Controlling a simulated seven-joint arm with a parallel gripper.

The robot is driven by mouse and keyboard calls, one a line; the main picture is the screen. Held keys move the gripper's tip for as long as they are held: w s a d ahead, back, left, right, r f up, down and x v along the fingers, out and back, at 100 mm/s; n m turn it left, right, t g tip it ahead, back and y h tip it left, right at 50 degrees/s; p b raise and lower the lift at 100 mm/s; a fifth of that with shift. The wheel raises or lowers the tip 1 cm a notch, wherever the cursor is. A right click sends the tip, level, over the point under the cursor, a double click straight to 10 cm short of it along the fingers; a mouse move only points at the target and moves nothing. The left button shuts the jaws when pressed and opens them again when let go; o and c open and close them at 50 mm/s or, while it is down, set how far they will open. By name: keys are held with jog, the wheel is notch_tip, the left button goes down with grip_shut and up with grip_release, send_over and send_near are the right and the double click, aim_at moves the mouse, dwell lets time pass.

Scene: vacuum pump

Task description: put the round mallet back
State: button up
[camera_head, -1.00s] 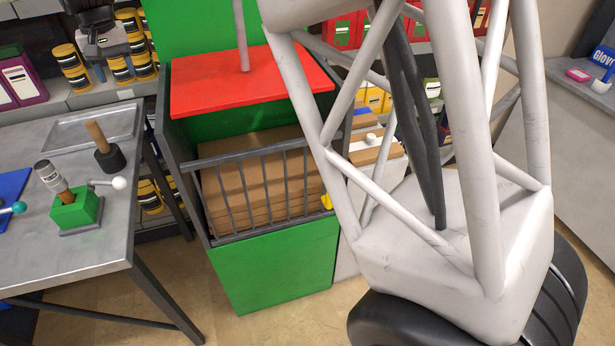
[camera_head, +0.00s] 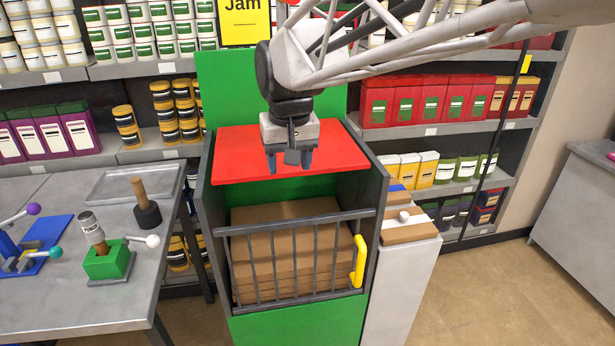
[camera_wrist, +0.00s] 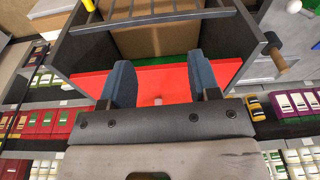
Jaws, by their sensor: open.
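A mallet with a black round head (camera_head: 147,214) and a wooden handle (camera_head: 139,190) stands head down on the grey table, left of the press. In the wrist view its handle (camera_wrist: 280,62) shows at the right. Near it, a green block (camera_head: 108,262) holds an upright piece with a wooden lower part and a labelled grey cylinder (camera_head: 91,226) on top. I cannot tell for sure which is the round mallet. My gripper (camera_head: 288,160) is open and empty, pointing down over the red plate, well right of both. Its two fingers also show in the wrist view (camera_wrist: 162,78).
The red plate (camera_head: 235,160) tops a green bin with a barred gate (camera_head: 295,260) and yellow handle (camera_head: 359,262). A grey tray (camera_head: 110,190) lies at the table's back. White-knobbed and coloured-ball levers stand by the green block. Stocked shelves (camera_head: 130,70) line the back.

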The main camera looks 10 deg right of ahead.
jog(key=s+d+f, duration=0.3)
jog(key=s, duration=0.4)
jog(key=s+d+f, duration=0.2)
jog(key=s+d, duration=0.2)
jog(key=s, duration=0.2)
jog(key=s+d+f+m, duration=0.1)
jog(key=s+d+f, duration=0.2)
jog(key=s, duration=0.4)
jog(key=shift+s+d+f+t, duration=0.15)
jog(key=shift+s+f+t, duration=0.15)
jog(key=shift+s+t, duration=0.1)
